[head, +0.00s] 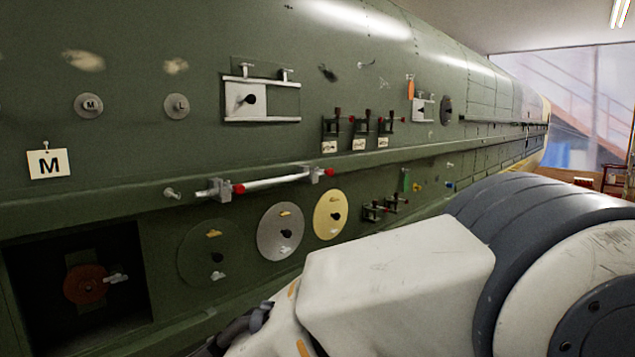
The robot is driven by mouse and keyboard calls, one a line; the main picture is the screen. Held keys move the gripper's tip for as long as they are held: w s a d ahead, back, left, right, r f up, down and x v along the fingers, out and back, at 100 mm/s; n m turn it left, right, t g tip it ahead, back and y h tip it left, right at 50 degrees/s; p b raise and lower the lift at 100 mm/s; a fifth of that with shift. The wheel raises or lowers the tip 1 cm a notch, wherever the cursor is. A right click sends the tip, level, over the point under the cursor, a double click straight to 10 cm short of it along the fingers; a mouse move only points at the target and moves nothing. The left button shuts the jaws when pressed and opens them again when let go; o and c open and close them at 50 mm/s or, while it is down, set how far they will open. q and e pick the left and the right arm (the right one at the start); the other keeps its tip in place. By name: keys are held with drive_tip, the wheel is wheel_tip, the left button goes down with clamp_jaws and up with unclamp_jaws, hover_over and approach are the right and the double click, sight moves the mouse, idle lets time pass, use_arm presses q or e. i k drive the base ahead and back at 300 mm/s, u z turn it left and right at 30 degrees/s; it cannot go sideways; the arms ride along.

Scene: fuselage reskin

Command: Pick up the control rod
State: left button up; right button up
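The control rod (278,181) appears to be the slim silver bar with red ends. It lies nearly level along a ledge of the green fuselage side, held at two grey brackets (221,188). My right arm comes in from the right and covers the lower right. A dark part at its far end (243,330), perhaps my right gripper, shows at the bottom edge, below and apart from the rod. Its fingers cannot be made out. My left gripper is not in view.
Three round discs (281,231) sit on the panel below the rod. A dark square recess (75,290) with a red knob is at lower left. Small red-handled latches (363,122) and a silver bracket plate (262,99) are above. The ledge (110,213) juts out.

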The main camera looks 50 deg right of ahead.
sight(212, 192)
drive_tip(key=z, duration=0.7)
drive_tip(key=i, duration=0.4)
